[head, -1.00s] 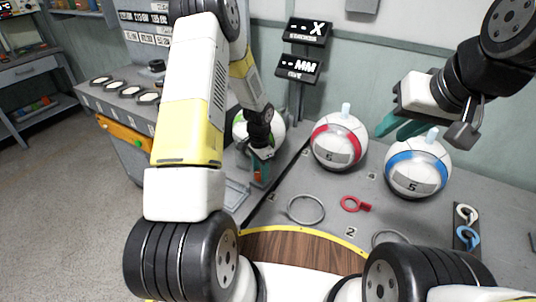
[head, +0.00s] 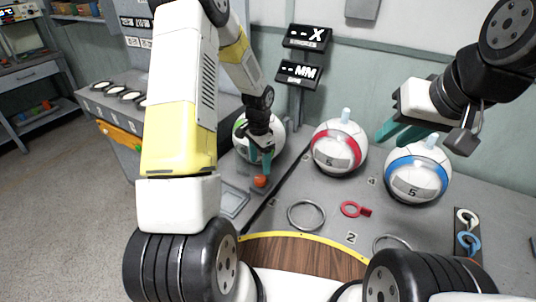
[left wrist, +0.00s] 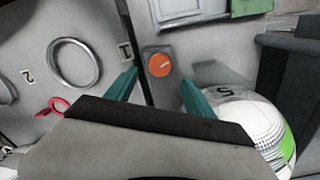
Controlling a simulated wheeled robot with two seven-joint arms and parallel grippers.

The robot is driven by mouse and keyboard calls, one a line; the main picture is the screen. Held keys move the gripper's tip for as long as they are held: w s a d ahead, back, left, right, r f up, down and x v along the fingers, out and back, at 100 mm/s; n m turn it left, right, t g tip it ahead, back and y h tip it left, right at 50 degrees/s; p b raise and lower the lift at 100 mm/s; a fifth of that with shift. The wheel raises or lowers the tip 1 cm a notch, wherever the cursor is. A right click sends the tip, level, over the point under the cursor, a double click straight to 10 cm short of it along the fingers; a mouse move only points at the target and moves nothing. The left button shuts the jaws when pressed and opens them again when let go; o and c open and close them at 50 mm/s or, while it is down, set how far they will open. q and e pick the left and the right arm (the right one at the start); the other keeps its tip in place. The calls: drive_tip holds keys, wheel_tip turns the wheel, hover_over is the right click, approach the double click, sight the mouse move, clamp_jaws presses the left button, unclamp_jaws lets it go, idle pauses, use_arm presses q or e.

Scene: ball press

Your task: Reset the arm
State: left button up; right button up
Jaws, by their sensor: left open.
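My left gripper (head: 262,161) is open and empty, a little above an orange knob (head: 260,181) on the grey console. In the left wrist view the orange knob (left wrist: 159,65) shows between and just beyond the two spread teal fingers. My right gripper (head: 401,132) hangs at the right, near the top of the blue-banded ball (head: 419,187). Its two teal fingers appear apart with nothing between them.
A red-banded ball (head: 339,158) stands on the grey table, and a green-marked ball (head: 273,137) stands behind my left gripper. A metal ring (head: 291,216), a red ring (head: 349,209) and a rack with white and blue rings (head: 458,242) lie nearer. Two signs (head: 307,37) stand behind.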

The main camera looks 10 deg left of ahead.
use_arm(q)
drive_tip(key=shift+r, duration=0.35)
drive_tip(key=shift+r, duration=0.1)
drive_tip(key=s+r+n+t, duration=0.2)
drive_tip(key=s+r, duration=0.2)
drive_tip(key=r, duration=0.7)
drive_tip(key=s+r+n+t, duration=0.15)
drive_tip(key=s+r, duration=0.35)
drive_tip(key=r, duration=0.5)
drive_tip(key=s+d+r+n+t+h, duration=0.1)
drive_tip(key=s+r+n, duration=0.1)
drive_tip(key=s+r, duration=0.2)
drive_tip(key=s+d+r+n+t+h, duration=0.1)
drive_tip(key=s+r+n, duration=0.2)
drive_tip(key=s, duration=0.8)
wheel_tip(320, 180, up, 2)
drive_tip(key=shift+r+t, duration=0.25)
drive_tip(key=shift+t, duration=0.1)
drive_tip(key=shift+d, duration=0.1)
